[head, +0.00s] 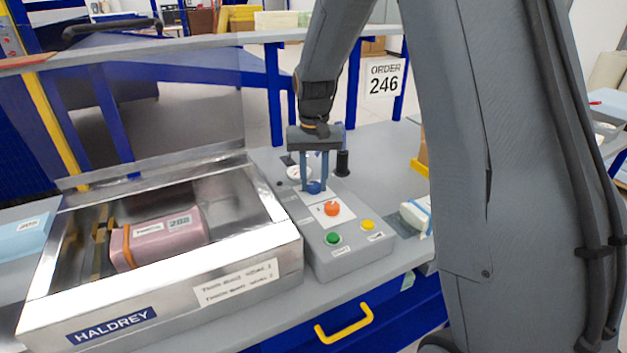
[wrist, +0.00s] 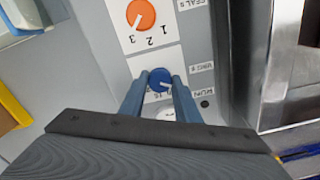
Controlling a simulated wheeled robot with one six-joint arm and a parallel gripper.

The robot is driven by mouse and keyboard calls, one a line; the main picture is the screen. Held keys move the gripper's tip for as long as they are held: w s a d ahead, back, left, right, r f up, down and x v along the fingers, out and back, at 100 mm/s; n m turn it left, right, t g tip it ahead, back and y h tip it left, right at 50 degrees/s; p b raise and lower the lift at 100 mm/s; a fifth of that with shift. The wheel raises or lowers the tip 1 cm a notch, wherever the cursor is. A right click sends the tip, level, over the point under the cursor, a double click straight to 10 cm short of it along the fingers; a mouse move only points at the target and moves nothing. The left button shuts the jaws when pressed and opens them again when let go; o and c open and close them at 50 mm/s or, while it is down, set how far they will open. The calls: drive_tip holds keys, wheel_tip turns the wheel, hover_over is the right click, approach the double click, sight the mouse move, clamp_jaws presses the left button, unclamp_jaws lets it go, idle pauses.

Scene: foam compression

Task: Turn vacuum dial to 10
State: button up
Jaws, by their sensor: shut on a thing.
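The blue vacuum dial (wrist: 160,79) sits on the grey control panel (head: 350,254), beyond an orange dial (head: 331,208) in the head view. My gripper (head: 314,188) points down at the panel with its blue fingers on either side of the blue dial. In the wrist view my gripper (wrist: 160,88) is shut on the dial, one finger at each side.
A steel vacuum chamber marked HALDREY (head: 190,305) stands left of the panel, holding a pink packed block (head: 165,238). Green (head: 333,238) and yellow (head: 367,225) buttons are at the panel's near end. A black post (head: 342,163) stands close behind my gripper.

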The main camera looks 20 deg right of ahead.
sight(314, 184)
drive_tip(key=shift+m, duration=0.3)
drive_tip(key=m+p, duration=0.1)
drive_tip(key=m, duration=0.2)
drive_tip(key=shift+m, duration=2)
drive_tip(key=shift+w, duration=0.1)
drive_tip(key=o, duration=1)
drive_tip(key=shift+o, duration=0.2)
wheel_tip(314, 184, up, 8)
drive_tip(key=shift+f+b, duration=0.1)
drive_tip(key=shift+b, duration=0.8)
